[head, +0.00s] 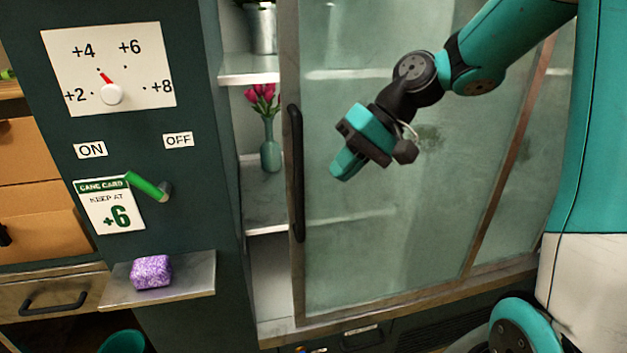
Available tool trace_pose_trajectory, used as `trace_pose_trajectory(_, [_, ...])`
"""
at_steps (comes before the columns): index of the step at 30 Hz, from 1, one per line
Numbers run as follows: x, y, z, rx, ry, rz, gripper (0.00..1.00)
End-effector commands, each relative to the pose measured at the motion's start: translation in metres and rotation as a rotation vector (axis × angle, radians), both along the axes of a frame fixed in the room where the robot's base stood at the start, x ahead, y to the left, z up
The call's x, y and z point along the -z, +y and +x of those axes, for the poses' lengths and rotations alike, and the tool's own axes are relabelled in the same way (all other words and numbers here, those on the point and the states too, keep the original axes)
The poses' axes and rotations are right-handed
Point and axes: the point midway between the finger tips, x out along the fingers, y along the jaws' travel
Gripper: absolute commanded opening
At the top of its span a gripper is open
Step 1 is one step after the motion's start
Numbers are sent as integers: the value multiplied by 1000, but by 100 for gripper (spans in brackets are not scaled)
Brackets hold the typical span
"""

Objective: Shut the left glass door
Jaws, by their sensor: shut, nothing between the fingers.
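The left glass door (390,230) is a frosted sliding pane with a metal frame and a long dark vertical handle (296,172) at its left edge. It stands partly open: a gap at its left shows the cabinet's shelves. My gripper (343,170) is in front of the glass, to the right of the handle and apart from it in the picture. Its fingers are together and empty. Whether the fingers touch the glass cannot be told.
In the gap, a green vase with pink tulips (270,150) stands on a shelf, with a metal bucket (263,30) above. The dark panel at left has a dial (112,93), a green lever (148,186) and a small ledge (185,285) bearing a purple block (151,272).

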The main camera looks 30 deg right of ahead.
Motion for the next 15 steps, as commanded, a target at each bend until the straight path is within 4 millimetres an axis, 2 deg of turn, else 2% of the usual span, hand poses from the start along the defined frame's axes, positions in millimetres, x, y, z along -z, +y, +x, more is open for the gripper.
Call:
trace_pose_trajectory(1, [1,-28,11,78,14,41,0])
trace_pose_trajectory(3, [3,-55,20,152,23,88,0])
trace_pose_trajectory(6, [4,-81,25,220,28,132,0])
trace_pose_trajectory(10, [8,-90,28,250,31,156,0])
trace_pose_trajectory(15, [24,-73,35,247,32,156,0])
